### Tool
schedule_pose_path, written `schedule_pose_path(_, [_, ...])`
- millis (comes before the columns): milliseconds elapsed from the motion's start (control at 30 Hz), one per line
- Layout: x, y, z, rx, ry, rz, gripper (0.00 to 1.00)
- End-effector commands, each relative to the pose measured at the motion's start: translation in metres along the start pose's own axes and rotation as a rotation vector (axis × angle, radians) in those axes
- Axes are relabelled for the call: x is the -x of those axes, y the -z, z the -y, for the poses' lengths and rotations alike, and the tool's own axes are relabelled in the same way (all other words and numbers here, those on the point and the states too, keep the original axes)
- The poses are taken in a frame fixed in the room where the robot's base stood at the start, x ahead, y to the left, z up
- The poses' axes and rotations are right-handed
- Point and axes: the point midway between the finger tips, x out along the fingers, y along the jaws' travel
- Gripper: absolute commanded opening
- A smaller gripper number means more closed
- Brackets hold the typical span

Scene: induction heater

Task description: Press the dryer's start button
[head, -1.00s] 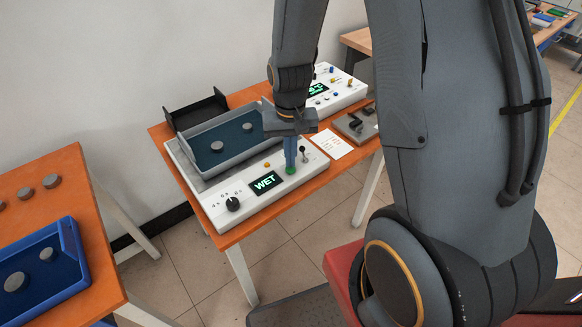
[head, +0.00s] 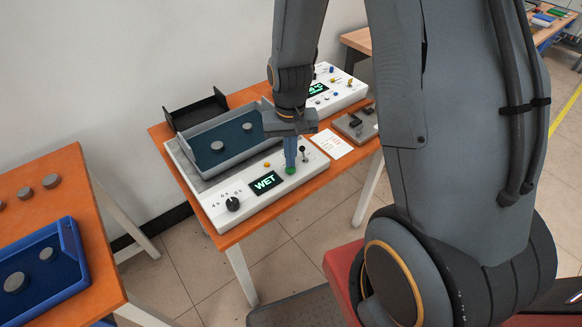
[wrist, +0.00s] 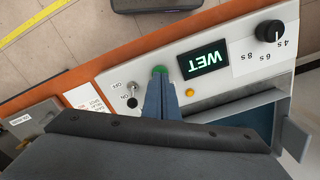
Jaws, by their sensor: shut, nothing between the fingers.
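The dryer (head: 215,205) is a white panel box with a grey tray behind it, on an orange table. Its screen (head: 266,182) reads WET in green; the screen also shows in the wrist view (wrist: 205,58). A green button (head: 291,170) sits right of the screen. My gripper (head: 290,163) is shut and empty, pointing down with its blue fingertips at the green button, partly covering it. In the wrist view the fingertips (wrist: 160,80) overlap the lower edge of the green button (wrist: 159,69). I cannot tell whether they touch it.
A black knob (head: 233,204), a yellow button (head: 267,165) and a toggle switch (head: 304,152) share the panel. The dryer tray (head: 190,133) holds grey discs. A second white device (head: 345,90) stands behind right. A blue tray (head: 72,232) lies on the left table.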

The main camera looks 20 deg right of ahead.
Motion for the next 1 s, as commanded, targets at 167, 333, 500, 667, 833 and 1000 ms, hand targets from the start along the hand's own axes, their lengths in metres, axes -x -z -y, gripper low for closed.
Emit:
schedule_pose_path(167, [-0.004, 0.0, 0.0, 0.0, 0.0, 0.0, 0.0])
schedule_pose_path(333, [-0.007, 0.0, 0.0, 0.0, 0.0, 0.001, 0.0])
schedule_pose_path(500, [-0.01, 0.0, 0.0, 0.0, 0.0, 0.001, 0.0])
schedule_pose_path(667, [-0.013, 0.0, 0.0, 0.0, 0.0, 0.001, 0.0])
schedule_pose_path(833, [-0.013, 0.0, 0.0, 0.0, 0.0, 0.001, 0.0])
schedule_pose_path(1000, [-0.012, 0.0, 0.0, 0.0, 0.0, 0.0, 0.0])
